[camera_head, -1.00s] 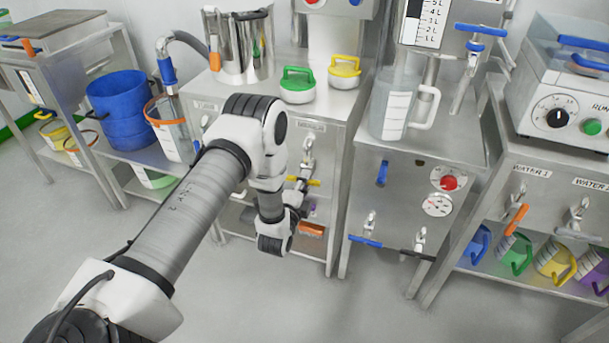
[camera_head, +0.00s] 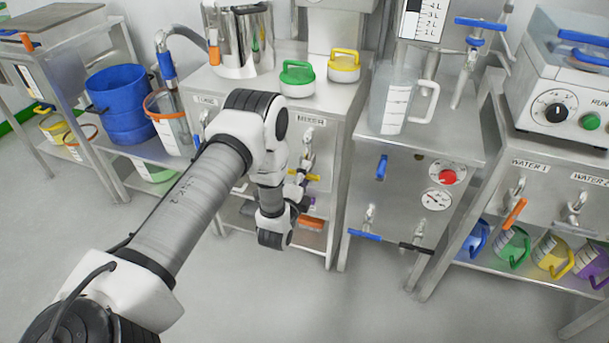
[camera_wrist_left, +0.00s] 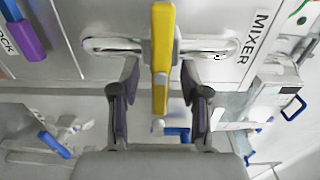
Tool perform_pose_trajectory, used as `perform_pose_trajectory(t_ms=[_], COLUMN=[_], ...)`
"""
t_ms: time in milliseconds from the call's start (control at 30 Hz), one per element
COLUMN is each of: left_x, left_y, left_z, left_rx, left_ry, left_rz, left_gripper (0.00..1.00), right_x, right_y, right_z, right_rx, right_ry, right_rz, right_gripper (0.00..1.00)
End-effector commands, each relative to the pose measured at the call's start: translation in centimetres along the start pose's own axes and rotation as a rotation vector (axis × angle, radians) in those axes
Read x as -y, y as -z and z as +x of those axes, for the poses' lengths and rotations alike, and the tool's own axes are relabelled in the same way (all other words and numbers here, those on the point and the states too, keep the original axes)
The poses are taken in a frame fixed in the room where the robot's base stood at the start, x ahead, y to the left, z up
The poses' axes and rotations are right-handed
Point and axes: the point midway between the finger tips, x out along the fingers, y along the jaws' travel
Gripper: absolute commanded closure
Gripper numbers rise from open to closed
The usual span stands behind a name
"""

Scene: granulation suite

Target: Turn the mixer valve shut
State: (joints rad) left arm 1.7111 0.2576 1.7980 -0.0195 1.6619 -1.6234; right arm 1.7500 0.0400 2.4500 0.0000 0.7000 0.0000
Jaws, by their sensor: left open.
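The mixer valve has a yellow lever handle (camera_wrist_left: 162,55) on a metal pipe, beside a MIXER label (camera_wrist_left: 253,38) in the left wrist view. In the head view the yellow handle (camera_head: 312,177) shows at the front of the middle cabinet, partly hidden by my left arm. My left gripper (camera_wrist_left: 160,75) is open, its two fingers on either side of the lever. The lever's lower end lies between them with a gap on each side. In the head view the left gripper (camera_head: 298,190) is small and dark against the cabinet. My right gripper is not in view.
A purple handle (camera_wrist_left: 27,38) is on the same panel in the wrist view. Blue (camera_head: 365,235) and black (camera_head: 416,247) handles are on the cabinet to the right. The floor in front is clear.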

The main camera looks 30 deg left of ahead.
Motion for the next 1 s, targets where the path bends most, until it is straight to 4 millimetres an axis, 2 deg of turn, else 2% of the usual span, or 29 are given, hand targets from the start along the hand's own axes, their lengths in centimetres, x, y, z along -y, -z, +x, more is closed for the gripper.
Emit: perform_pose_trajectory(t_ms=[167,400,500,1000], left_x=[-0.1,-0.2,-0.1,0.0], left_y=[0.0,0.0,0.0,0.0], left_z=[-1.6,-6.3,-7.3,-7.5], left_rx=[0.000,0.000,0.000,0.000], left_ry=[-0.003,-0.005,-0.002,0.000], left_rz=[0.000,0.000,0.000,0.000], left_gripper=[0.54,0.54,0.54,0.54], right_x=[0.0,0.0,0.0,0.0], right_y=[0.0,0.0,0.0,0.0], right_z=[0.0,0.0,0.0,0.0], right_rx=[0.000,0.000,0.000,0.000], right_ry=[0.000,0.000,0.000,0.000], right_rz=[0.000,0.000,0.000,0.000], right_gripper=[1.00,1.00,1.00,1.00])
